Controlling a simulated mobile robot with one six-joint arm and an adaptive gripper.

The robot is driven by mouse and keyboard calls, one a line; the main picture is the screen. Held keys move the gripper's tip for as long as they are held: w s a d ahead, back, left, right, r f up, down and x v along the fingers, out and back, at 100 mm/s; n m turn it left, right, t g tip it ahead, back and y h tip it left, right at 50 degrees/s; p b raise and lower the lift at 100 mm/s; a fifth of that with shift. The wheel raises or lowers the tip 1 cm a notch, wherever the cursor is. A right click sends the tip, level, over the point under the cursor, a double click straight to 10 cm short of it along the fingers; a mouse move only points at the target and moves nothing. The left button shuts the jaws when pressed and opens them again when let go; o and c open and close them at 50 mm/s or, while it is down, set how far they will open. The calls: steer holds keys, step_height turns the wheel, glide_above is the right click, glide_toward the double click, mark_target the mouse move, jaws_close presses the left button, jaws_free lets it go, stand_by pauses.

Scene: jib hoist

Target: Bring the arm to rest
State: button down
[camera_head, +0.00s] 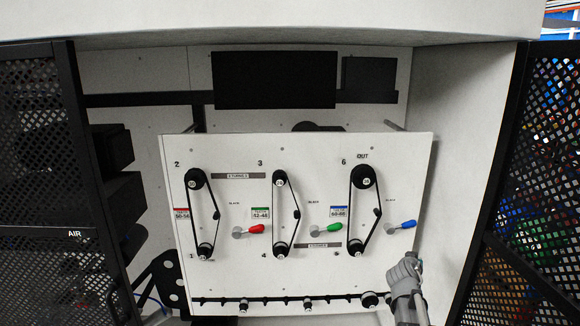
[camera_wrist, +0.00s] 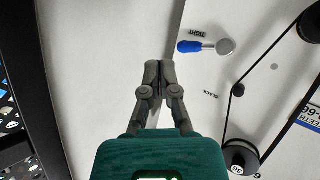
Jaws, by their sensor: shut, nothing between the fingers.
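My gripper (camera_wrist: 158,68) is shut and empty in the wrist view, its two grey fingertips together. It lies over the right edge region of the white panel (camera_head: 320,190), left of the blue-handled lever (camera_wrist: 190,46) in that view. In the head view my grey arm rises at the lower right, in front of the panel's lower right corner. The blue lever (camera_head: 402,225) is above it there. I cannot tell how far the fingertips are from the panel.
The panel carries black belts on pulleys (camera_head: 196,179), a red lever (camera_head: 250,229) and a green lever (camera_head: 327,228). A black rail (camera_head: 225,301) runs along its bottom. Perforated black doors (camera_head: 40,160) stand open at both sides.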

steer(key=s+a+f+n+g+y, duration=0.2)
steer(key=s+a+f+g+y, duration=0.2)
steer(key=s+a, duration=0.7)
steer(key=s+a+f+n+g+y, duration=0.2)
steer(key=s+a+f+g+y, duration=0.2)
steer(key=s+a+f+g, duration=0.3)
steer(key=s+a+f, duration=0.1)
steer(key=s+a, duration=0.2)
steer(key=a, duration=0.1)
steer(key=shift+s+a, duration=0.35)
steer(key=shift+f, duration=0.1)
